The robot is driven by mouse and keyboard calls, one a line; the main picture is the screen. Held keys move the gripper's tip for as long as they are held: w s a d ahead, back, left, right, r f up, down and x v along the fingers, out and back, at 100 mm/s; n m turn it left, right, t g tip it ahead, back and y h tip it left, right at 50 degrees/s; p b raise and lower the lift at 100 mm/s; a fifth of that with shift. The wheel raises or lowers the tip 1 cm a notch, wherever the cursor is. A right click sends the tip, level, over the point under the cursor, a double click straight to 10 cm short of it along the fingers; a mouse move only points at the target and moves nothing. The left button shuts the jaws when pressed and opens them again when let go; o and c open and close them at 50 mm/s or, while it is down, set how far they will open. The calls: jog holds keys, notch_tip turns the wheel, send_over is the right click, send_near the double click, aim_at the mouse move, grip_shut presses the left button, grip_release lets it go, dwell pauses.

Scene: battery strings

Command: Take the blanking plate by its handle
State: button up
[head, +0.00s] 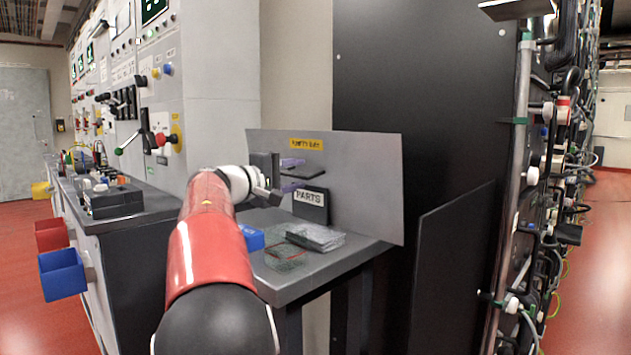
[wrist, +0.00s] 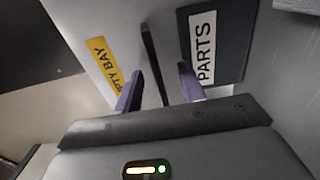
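The blanking plate (head: 365,180) is a large light-grey panel standing upright at the back of the grey bench, with a yellow label reading "EMPTY BAY". Its handle (head: 306,172) looks like a thin dark bar standing out from its face. My gripper (head: 291,175) is in front of the plate, its purple fingers one above and one below the handle. In the wrist view the handle (wrist: 153,58) runs between the two fingers, with a gap on each side. My gripper (wrist: 159,75) is open and holds nothing. The plate's lower left is partly hidden by my arm.
A dark box labelled "PARTS" (head: 311,206) stands just below the handle, close to the lower finger. Clear flat packs (head: 315,237) and a blue box (head: 251,238) lie on the bench (head: 345,258). A dark cabinet and cabled rack (head: 530,200) stand to the right.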

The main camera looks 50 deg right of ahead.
jog(key=shift+s+d, duration=0.1)
jog(key=shift+d, duration=0.45)
dwell(0.4)
grip_shut()
jog(key=shift+f, duration=0.2)
dwell(0.7)
